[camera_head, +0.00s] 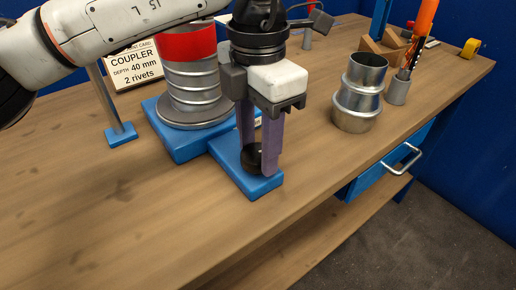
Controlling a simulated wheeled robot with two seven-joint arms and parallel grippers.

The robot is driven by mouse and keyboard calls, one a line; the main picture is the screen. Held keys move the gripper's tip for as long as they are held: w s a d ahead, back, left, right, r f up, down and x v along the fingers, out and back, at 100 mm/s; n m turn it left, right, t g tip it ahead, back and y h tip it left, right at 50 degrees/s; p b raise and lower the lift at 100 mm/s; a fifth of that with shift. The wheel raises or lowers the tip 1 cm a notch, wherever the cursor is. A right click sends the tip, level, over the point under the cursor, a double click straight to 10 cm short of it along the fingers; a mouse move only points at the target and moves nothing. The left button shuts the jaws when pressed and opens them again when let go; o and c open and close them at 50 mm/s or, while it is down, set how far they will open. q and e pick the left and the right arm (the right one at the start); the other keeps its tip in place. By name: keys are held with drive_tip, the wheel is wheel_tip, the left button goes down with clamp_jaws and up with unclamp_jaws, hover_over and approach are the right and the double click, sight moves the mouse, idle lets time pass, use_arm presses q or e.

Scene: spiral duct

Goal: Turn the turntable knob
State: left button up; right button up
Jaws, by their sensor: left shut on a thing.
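The turntable knob (251,159) is a small black knob on a blue base block (263,187). My left gripper (260,165) points down over it and is shut on it, with a purple finger on each side. The fingers hide part of the knob. Behind and to the left, the turntable (196,125) is a round grey plate on a larger blue base. A ribbed metal duct (193,82) with a red band stands upright on it, its right side partly hidden by my gripper. My right gripper is not in view.
A coupler card (133,67) stands behind the duct, near a blue-footed post (121,135). A loose metal coupler (359,95) and a cup of tools (398,91) stand to the right. Yellow tape (469,48) lies far right. The table's front left is clear.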

sight(258, 152)
use_arm(q)
drive_tip(key=shift+n+b, duration=0.55)
drive_tip(key=shift+n, duration=1.45)
drive_tip(key=shift+r, duration=0.1)
drive_tip(key=o, duration=1.1)
drive_tip(key=shift+c, duration=0.2)
wheel_tip(258, 152, up, 10)
drive_tip(key=p, duration=0.1)
drive_tip(key=shift+r, duration=0.15)
